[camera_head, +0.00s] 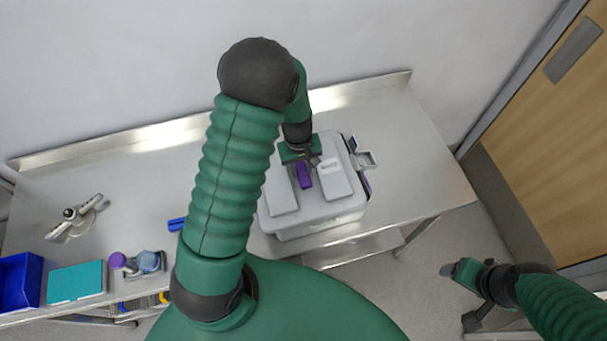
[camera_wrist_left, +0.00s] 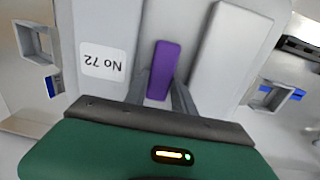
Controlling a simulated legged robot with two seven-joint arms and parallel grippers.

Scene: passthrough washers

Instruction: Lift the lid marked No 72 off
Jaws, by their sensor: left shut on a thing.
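The pale grey lid marked No 72 (camera_head: 334,181) is on a pale grey box (camera_head: 322,227) at the right part of the steel table. Its label (camera_wrist_left: 103,61) reads upside down in the left wrist view. A purple handle (camera_head: 304,180) stands in the middle of the lid, and shows in the left wrist view (camera_wrist_left: 162,70). My left gripper (camera_head: 303,168) is above the lid, with its fingers shut on the purple handle. I cannot tell whether the lid sits fully on the rim. My right gripper (camera_head: 459,285) hangs off the table at the right; its fingers are unclear.
Metal latch loops (camera_head: 367,159) stick out at the box's sides. A blue bin (camera_head: 20,279), a teal box (camera_head: 77,282), a purple-topped item (camera_head: 118,260) and a grey metal tool (camera_head: 77,217) are at the table's left. A wooden door (camera_head: 557,120) is at right.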

